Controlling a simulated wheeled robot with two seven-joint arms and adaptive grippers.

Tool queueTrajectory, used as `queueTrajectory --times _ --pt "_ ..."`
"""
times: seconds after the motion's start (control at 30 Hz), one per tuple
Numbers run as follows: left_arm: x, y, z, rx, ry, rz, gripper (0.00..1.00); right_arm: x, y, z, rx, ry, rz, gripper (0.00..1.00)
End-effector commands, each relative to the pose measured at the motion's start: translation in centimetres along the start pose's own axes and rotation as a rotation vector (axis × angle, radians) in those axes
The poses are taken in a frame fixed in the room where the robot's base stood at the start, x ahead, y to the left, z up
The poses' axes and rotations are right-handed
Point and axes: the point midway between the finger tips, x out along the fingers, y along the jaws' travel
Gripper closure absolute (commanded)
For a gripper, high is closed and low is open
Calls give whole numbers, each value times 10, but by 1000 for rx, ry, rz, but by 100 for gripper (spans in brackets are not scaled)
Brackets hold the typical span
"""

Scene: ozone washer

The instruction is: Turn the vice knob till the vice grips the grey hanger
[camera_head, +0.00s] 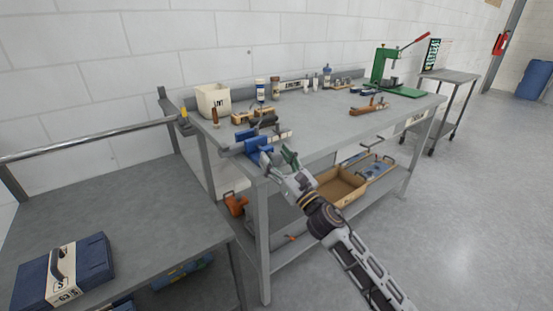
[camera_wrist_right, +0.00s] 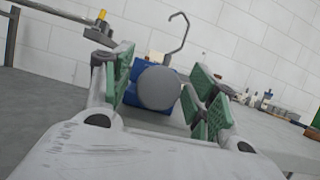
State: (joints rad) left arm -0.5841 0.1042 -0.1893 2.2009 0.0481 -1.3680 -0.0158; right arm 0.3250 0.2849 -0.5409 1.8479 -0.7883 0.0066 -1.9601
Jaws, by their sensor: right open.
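The blue vice (camera_head: 256,143) is at the front left corner of the grey workbench. In the right wrist view, its round grey knob (camera_wrist_right: 159,88) faces the camera, with the blue vice body (camera_wrist_right: 133,72) behind it. The grey hanger (camera_wrist_right: 181,36) shows as a thin hook rising above the vice; its lower end is hidden behind the knob. My right gripper (camera_head: 279,159) is open at the front of the vice, with its green-padded fingers on either side of the knob. I cannot tell whether the pads touch it. My left gripper is out of view.
The workbench (camera_head: 316,127) holds a white bin (camera_head: 213,100), small bottles and a green press (camera_head: 390,75). A cardboard tray (camera_head: 341,187) sits on its lower shelf. A lower grey table (camera_head: 130,215) with a blue case (camera_head: 65,272) stands at left. Floor at right is clear.

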Motion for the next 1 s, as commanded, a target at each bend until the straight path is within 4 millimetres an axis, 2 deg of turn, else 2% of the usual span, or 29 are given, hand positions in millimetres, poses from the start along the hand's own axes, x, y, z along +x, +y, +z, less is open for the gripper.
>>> queueTrajectory --times 0.07,0.4,0.77,1.0 --pt "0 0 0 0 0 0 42 0 0 0 0 0 0 43" --pt "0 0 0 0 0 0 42 0 0 0 0 0 0 86" --pt "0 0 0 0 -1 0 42 0 0 0 46 0 -20 86" --pt "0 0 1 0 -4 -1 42 0 0 0 163 0 -67 86"
